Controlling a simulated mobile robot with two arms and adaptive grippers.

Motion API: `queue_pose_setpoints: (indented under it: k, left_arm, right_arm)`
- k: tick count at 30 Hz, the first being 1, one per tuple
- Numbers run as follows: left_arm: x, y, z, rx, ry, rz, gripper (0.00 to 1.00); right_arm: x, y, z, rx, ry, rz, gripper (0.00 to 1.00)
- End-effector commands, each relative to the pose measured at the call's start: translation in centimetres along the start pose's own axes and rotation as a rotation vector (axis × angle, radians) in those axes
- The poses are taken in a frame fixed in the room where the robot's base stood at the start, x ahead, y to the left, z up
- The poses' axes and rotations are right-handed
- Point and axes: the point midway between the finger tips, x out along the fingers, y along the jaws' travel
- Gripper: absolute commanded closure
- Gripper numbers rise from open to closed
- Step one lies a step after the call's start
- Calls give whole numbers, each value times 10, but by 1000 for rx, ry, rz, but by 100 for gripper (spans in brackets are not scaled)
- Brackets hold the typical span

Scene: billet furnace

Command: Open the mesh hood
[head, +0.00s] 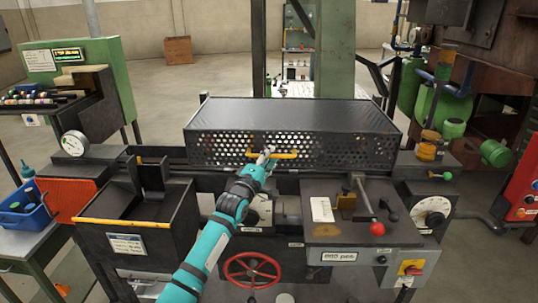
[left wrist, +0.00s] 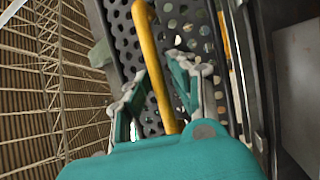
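The mesh hood (head: 345,150) is a long dark box with a solid top and a perforated front. It lies shut across the machine in the middle of the head view. A yellow bar handle (head: 288,155) is on its front. My left gripper (head: 264,156) is at the handle's middle. In the left wrist view the yellow handle (left wrist: 151,55) runs between the two spread fingers of my left gripper (left wrist: 155,78), with gaps visible beside it. The perforated mesh (left wrist: 124,45) is behind it. My right gripper is in neither view.
Below the hood are a red handwheel (head: 251,270) and a panel with a red-knobbed lever (head: 377,228). A dark bin with a yellow edge (head: 130,223) stands to the left. A gauge (head: 74,143) and a green pillar (head: 335,50) are nearby.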

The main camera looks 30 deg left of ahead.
Motion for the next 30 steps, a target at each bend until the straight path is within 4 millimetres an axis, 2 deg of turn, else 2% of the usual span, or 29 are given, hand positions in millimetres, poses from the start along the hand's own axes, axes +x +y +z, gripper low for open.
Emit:
queue_pose_setpoints:
  k: [8, 14, 30]
  left_arm:
    - [2, 0, 0, 0, 0, 0, 77]
    - [1, 0, 0, 0, 0, 0, 100]
    - [3, 4, 0, -2, 0, 1, 100]
  right_arm:
    - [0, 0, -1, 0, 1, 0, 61]
    - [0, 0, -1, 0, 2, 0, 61]
    - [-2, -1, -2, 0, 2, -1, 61]
